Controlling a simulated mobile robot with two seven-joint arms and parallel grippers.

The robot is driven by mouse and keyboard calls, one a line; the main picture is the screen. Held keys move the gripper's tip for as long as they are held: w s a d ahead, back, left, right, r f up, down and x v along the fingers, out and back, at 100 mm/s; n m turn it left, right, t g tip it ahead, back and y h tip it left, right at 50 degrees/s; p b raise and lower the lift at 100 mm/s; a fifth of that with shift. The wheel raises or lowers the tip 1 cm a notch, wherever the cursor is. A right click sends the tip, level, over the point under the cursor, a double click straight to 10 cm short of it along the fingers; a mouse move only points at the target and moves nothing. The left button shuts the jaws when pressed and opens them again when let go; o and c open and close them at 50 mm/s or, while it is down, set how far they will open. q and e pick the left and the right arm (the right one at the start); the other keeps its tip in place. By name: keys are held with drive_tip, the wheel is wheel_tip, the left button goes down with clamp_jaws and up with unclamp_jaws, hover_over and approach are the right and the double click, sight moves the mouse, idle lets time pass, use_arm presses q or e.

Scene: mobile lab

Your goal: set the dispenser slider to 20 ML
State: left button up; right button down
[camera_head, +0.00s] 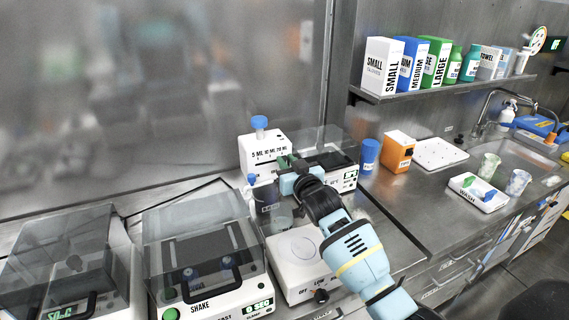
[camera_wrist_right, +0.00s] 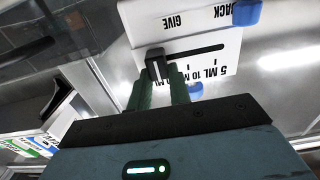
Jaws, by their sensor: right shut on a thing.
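The dispenser (camera_head: 255,148) is a white box with a blue cap, standing behind the hotplate in the head view. Its front carries the marks 5 ML, 10 ML and 20 ML. In the wrist view the dispenser (camera_wrist_right: 205,50) appears upside down. Its black slider knob (camera_wrist_right: 156,64) sits at the left end of the visible slot, beyond the 10 ML mark, on the 20 ML side; the fingers hide the label there. My right gripper (camera_head: 286,163) is at the dispenser's front, its green fingers (camera_wrist_right: 160,80) shut on the knob. My left gripper is out of view.
A white hotplate (camera_head: 292,283) lies below my right arm, with a beaker (camera_head: 265,195) behind it. A shaker (camera_head: 205,250) stands to the left. The steel wall is close behind.

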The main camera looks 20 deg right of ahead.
drive_tip(key=c, duration=1.3)
unclamp_jaws()
drive_tip(key=shift+w+d+f, duration=0.1)
drive_tip(key=shift+d, duration=0.2)
drive_tip(key=shift+a, duration=0.1)
drive_tip(key=shift+s, duration=0.2)
drive_tip(key=shift+s+d+p, duration=0.2)
drive_tip(key=shift+s+p, duration=0.1)
drive_tip(key=shift+s, duration=3.45)
